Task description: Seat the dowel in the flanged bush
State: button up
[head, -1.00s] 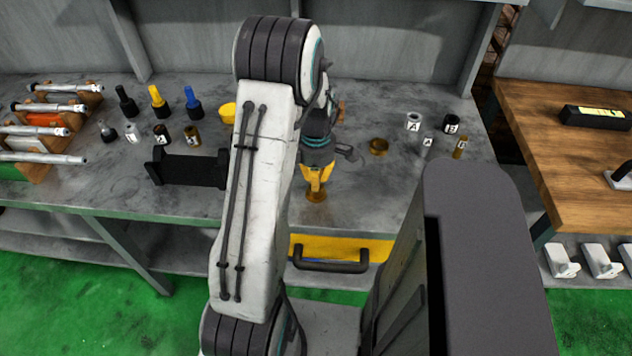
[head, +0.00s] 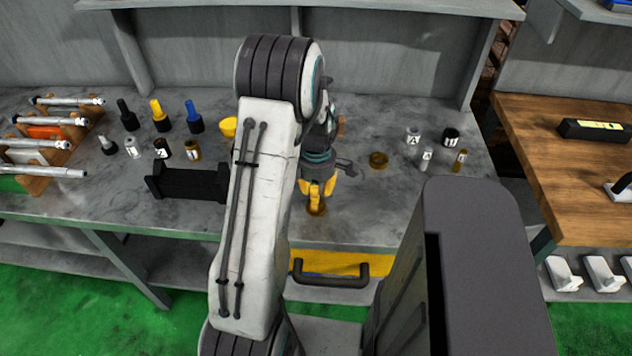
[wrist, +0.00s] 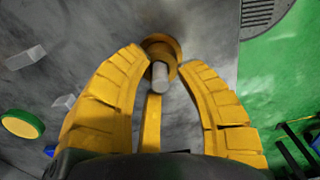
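The brass-coloured flanged bush (wrist: 162,45) sits on the grey bench near its front edge; it also shows below my gripper in the head view (head: 316,209). The light grey dowel (wrist: 160,76) stands at the bush's opening, its near end toward the wrist camera; how deep it sits cannot be told. My gripper (wrist: 161,68) has yellow fingers spread around the dowel, with visible gaps beside it. In the head view my gripper (head: 317,198) is directly above the bush, and its fingers hide the dowel.
A black holder (head: 188,183), coloured bottles (head: 160,116) and a yellow cup (head: 228,128) are to the left. A yellow drawer (head: 340,262) is below the front edge.

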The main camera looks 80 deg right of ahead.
notch_tip(320, 180, up, 9)
jog(key=shift+d+r, duration=0.1)
jog(key=w+a+r+t+h, duration=0.1)
jog(key=w+a+r, duration=0.4)
jog(key=w+a, duration=0.45)
jog(key=w+a+r, duration=0.4)
jog(key=w+a, duration=0.3)
jog(key=w, duration=0.6)
jog(key=s+a+t, duration=0.1)
jog(key=a+t, duration=0.1)
jog(key=a, duration=2.1)
jog(key=shift+s+a+m+y+b, duration=0.3)
jog(key=shift+m+y+b, duration=0.1)
jog(key=shift+d, duration=0.1)
